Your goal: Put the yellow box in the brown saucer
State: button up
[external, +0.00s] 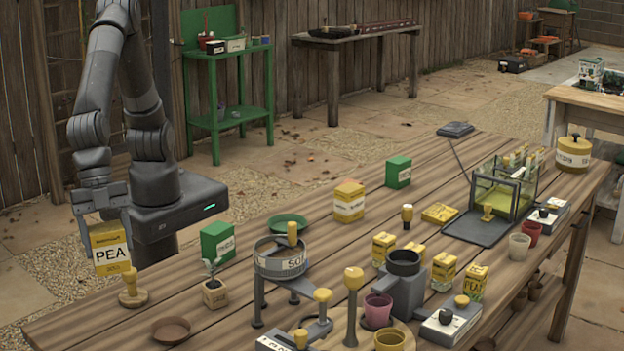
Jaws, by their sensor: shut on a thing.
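My gripper (101,210) is at the left, shut on the top of a yellow box (110,250) with a white band reading "PEA". The box hangs upright near the left end of the wooden table. The brown saucer (171,330) lies on the table's near left part, lower and to the right of the box, and looks empty. The box and saucer are clearly apart.
A wooden knobbed stamp (131,291) stands just below the held box. A small potted plant (214,289) and green box (217,241) stand right of it. A sieve stand (281,262) and other yellow boxes (349,201) crowd the table further right.

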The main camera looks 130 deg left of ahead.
jog(key=shift+w+a+f, duration=0.85)
jog(key=shift+w+f, duration=0.85)
jog(key=shift+f, duration=0.1)
jog(key=shift+w+a+f, duration=0.85)
jog(key=shift+w+f, duration=0.85)
jog(key=shift+f, duration=0.15)
jog(key=shift+w+a+f, duration=0.85)
jog(key=shift+w+f, duration=0.85)
jog(key=shift+f, duration=0.1)
jog(key=shift+f, duration=0.1)
jog(key=shift+f, duration=0.35)
jog(key=o, duration=1)
